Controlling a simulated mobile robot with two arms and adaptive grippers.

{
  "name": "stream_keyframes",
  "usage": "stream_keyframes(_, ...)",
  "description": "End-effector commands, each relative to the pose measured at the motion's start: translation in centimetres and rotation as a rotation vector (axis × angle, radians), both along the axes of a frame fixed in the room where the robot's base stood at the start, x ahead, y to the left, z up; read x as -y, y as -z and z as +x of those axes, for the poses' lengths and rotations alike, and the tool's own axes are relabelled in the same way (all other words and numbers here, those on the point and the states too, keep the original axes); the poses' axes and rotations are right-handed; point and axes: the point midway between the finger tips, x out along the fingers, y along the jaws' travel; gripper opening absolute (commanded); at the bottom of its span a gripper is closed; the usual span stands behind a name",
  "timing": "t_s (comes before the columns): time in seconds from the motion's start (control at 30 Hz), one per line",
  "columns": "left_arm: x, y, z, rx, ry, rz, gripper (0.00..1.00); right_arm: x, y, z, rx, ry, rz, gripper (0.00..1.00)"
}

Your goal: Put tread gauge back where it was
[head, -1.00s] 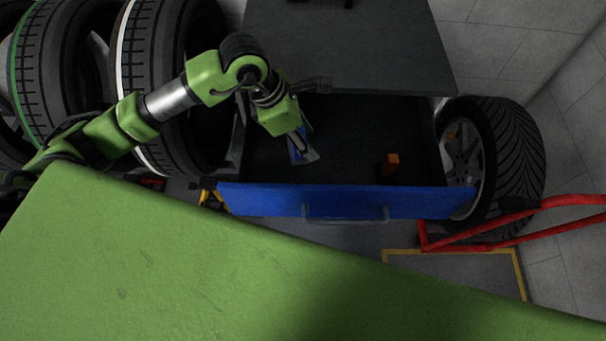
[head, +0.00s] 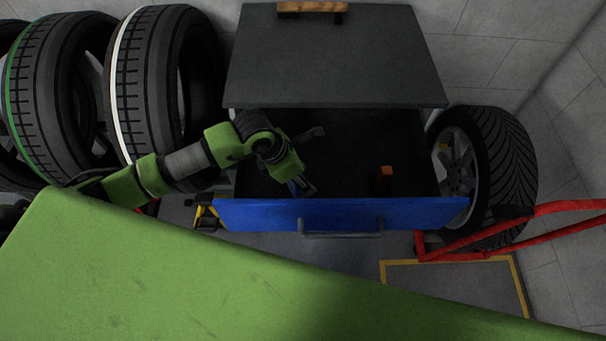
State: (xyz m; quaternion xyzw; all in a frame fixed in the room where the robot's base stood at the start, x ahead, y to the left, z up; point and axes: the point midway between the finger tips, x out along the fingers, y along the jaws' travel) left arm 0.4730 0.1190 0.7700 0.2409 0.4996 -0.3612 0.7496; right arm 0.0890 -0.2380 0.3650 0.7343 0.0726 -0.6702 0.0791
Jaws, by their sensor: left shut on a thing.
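My left gripper (head: 306,189) is inside the open drawer, low and close behind its blue front (head: 400,213). It is shut on a small blue and grey thing (head: 293,187), which I take to be the tread gauge. The fingers and wrist cover most of it, and I cannot tell whether it touches the drawer floor. An orange block (head: 385,173) stands in the drawer's right part, apart from the gripper. My right gripper is not in view.
The dark cabinet top (head: 335,60) lies behind the drawer, with a wooden-handled item (head: 312,8) at its back edge. Large tyres (head: 150,90) stand at left and another wheel (head: 500,170) at right, beside a red tube frame (head: 480,235). The drawer's middle is clear.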

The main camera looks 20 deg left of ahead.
Motion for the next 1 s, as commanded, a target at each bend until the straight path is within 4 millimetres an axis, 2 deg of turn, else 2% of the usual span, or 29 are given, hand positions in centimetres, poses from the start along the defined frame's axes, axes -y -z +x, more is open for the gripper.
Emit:
stream_keyframes(0.17, 0.0, 0.4, -0.1, -0.002, 0.001, 0.002, 0.02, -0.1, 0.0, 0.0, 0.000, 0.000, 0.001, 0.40)
stream_keyframes(0.2, 0.0, 0.4, -0.1, -0.004, 0.002, 0.002, 0.48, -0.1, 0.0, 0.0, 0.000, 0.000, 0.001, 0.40)
stream_keyframes(0.3, 0.0, 0.4, -0.1, -0.003, 0.001, 0.003, 0.70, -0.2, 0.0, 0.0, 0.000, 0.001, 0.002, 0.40)
stream_keyframes(0.73, -0.3, -0.4, -0.1, 0.000, 0.000, 0.001, 0.70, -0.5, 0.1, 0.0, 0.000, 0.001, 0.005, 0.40)
stream_keyframes(0.87, -0.9, -2.2, -0.6, 0.003, 0.001, 0.002, 0.70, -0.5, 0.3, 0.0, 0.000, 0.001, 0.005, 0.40)
stream_keyframes(1.0, -1.8, -5.0, -1.3, 0.005, 0.002, 0.003, 0.70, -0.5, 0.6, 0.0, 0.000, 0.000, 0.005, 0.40)
